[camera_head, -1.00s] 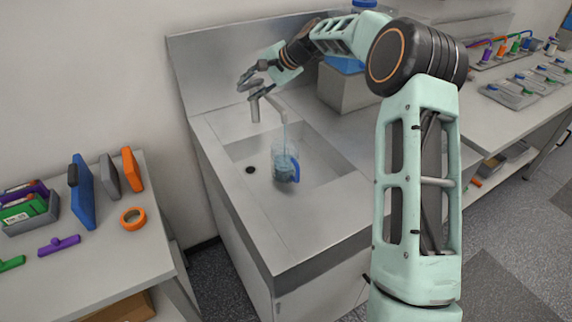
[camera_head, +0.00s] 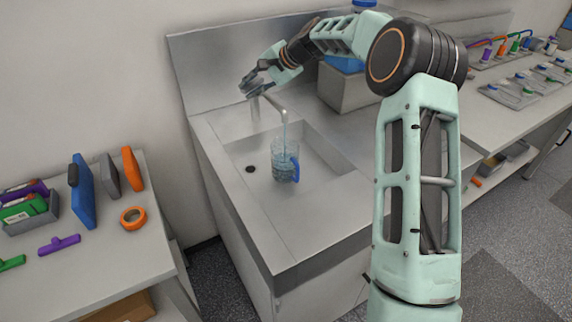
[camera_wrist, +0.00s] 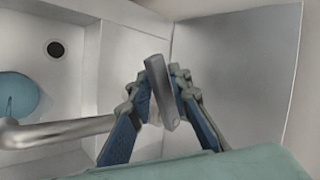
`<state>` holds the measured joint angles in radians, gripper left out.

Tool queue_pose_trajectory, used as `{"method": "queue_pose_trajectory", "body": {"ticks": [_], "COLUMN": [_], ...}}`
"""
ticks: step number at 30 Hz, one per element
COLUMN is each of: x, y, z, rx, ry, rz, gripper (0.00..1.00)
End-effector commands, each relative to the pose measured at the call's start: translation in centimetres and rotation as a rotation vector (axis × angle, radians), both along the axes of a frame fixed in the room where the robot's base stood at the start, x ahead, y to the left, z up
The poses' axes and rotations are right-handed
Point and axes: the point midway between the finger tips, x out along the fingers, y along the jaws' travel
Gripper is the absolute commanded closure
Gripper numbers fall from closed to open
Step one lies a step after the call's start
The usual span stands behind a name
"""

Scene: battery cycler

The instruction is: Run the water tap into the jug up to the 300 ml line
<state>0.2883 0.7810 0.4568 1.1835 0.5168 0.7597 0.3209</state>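The clear jug (camera_head: 283,169) with a blue handle stands upright in the sink under the tap spout (camera_head: 274,108). A thin stream of water (camera_head: 285,133) runs from the spout into it. Blue water (camera_wrist: 14,98) shows in the jug at the left edge of the wrist view. The jug's markings are too small to read, so I cannot tell the level against them. My gripper (camera_head: 250,88) is at the top of the tap. In the wrist view, my gripper (camera_wrist: 162,82) has its fingers closed around the grey tap lever (camera_wrist: 160,92), one on each side.
The sink basin (camera_head: 322,178) has a drain hole (camera_head: 250,169) left of the jug. A steel splashback (camera_head: 215,70) rises behind the tap. A bench on the left holds an orange tape roll (camera_head: 133,218) and blue, grey and orange items.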

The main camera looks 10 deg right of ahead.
Motion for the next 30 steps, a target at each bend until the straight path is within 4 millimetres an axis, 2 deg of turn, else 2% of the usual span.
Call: {"method": "queue_pose_trajectory", "body": {"ticks": [4, 15, 21, 30], "x": [0.2, 1.6, 2.0, 2.1], "y": [0.5, 1.7, 1.7, 1.8], "z": [-0.3, 0.7, 0.4, 0.3], "rx": [-0.005, -0.002, 0.000, 0.001], "ry": [-0.003, 0.001, -0.003, -0.004], "rz": [-0.091, -0.431, -0.499, -0.504], "gripper": [0.83, 0.83, 0.83, 0.83]}}
